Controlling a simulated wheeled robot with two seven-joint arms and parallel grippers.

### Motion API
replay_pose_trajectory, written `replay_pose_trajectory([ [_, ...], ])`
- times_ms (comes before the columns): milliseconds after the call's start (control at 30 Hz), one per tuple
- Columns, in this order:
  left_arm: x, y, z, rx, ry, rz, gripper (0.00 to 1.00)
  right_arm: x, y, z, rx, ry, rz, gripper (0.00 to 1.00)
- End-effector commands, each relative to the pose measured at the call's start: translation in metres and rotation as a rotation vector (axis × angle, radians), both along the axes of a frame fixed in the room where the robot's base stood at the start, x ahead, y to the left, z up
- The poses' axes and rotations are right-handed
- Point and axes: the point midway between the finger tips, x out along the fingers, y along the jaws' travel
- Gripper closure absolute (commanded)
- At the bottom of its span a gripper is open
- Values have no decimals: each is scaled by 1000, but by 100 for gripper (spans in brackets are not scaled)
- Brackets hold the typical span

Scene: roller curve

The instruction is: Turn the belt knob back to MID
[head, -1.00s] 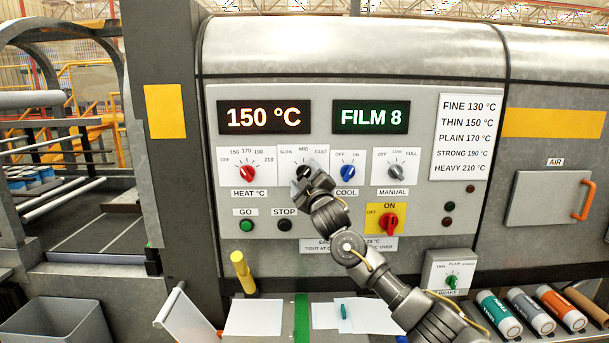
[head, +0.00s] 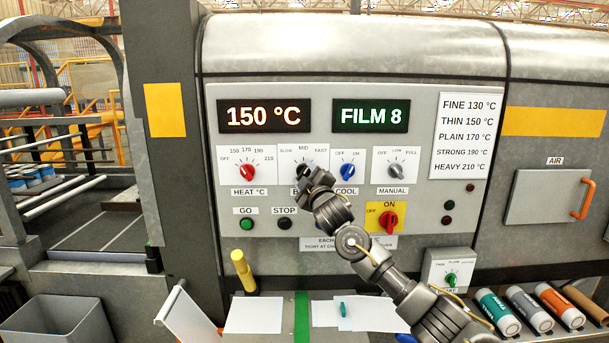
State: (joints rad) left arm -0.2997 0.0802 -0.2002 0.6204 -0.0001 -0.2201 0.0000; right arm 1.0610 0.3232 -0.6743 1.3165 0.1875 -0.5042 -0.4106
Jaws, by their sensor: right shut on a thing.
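The black belt knob (head: 303,171) sits on a white dial plate marked SLOW, MID and FAST, below the 150 °C display. Its upper part shows, while my gripper covers the rest and part of the label below. I cannot clearly read its pointer. My right gripper (head: 309,182) reaches up from the lower right and is shut on the belt knob. My left gripper is out of view.
The red heat knob (head: 246,172) is close on the left and the blue cool knob (head: 347,171) close on the right. Below are the green GO button (head: 246,224), the STOP button (head: 285,224) and a red ON/OFF switch (head: 389,220).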

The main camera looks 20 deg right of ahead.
Motion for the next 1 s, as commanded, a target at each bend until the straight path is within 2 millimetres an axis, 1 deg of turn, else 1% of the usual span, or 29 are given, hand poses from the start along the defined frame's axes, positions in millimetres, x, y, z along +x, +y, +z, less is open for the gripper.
replay_pose_trajectory([
  [200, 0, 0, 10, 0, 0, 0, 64, 0, -1, 3, -166, 42, -1, 76],
  [600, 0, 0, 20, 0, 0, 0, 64, 0, -1, 3, -439, 113, 0, 76],
  [800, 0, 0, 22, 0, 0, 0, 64, 0, -1, 2, -517, 133, -1, 76],
  [1000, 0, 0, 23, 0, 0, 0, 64, 0, -1, 2, -551, 141, 0, 76],
])
